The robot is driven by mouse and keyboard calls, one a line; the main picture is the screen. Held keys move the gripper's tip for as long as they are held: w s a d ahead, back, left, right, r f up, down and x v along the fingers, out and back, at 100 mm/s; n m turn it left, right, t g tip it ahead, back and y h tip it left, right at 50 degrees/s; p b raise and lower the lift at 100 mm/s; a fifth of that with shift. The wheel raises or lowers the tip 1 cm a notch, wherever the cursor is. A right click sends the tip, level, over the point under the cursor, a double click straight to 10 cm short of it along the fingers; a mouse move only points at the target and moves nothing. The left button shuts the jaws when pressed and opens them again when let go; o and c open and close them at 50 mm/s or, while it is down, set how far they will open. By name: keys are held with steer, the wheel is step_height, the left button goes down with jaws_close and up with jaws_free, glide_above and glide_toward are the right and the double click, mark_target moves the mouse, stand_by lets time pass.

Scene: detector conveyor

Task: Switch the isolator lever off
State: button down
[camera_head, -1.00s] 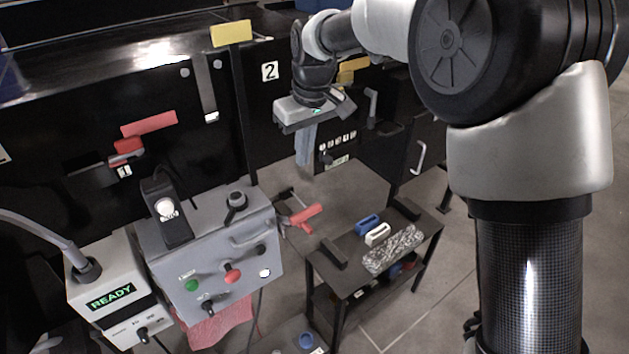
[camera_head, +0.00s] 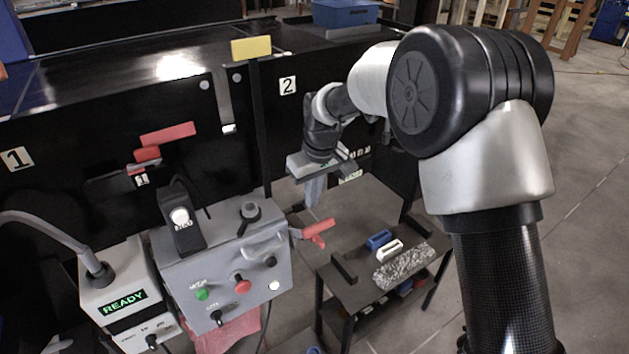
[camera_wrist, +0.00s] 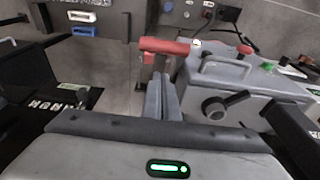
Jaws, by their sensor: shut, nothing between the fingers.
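A red-handled lever (camera_head: 318,229) sticks out from the right side of the grey control box (camera_head: 190,268); I take it as the isolator lever. In the wrist view its red grip (camera_wrist: 165,46) lies crosswise, just beyond my fingertips. My gripper (camera_head: 312,200) points down above the lever in the head view, with its fingers together and empty. The finger pair (camera_wrist: 160,82) also shows in the wrist view, close to the grip. I cannot tell whether they touch. Another red handle (camera_head: 167,134) is on the black panel at the left.
The grey box has a green button (camera_head: 201,294), a red button (camera_head: 242,286), knobs and a bar handle. A READY display (camera_head: 124,302) stands left. A dark table (camera_head: 345,230) holds blue and white blocks and a silvery crumpled packet. A yellow-topped post (camera_head: 252,47) stands behind the box.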

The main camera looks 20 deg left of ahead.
mark_target(306, 229)
steer(key=shift+s+d+f, duration=0.25)
steer(key=shift+d+f, duration=0.05)
steer(key=shift+f, duration=0.25)
steer(key=shift+s+d+f, duration=0.2)
steer(key=shift+d+f, duration=0.05)
steer(key=shift+f, duration=0.35)
steer(key=shift+s+d+f, duration=0.25)
steer(key=shift+d+f, duration=0.05)
steer(key=shift+f, duration=0.25)
steer(key=shift+f, duration=0.1)
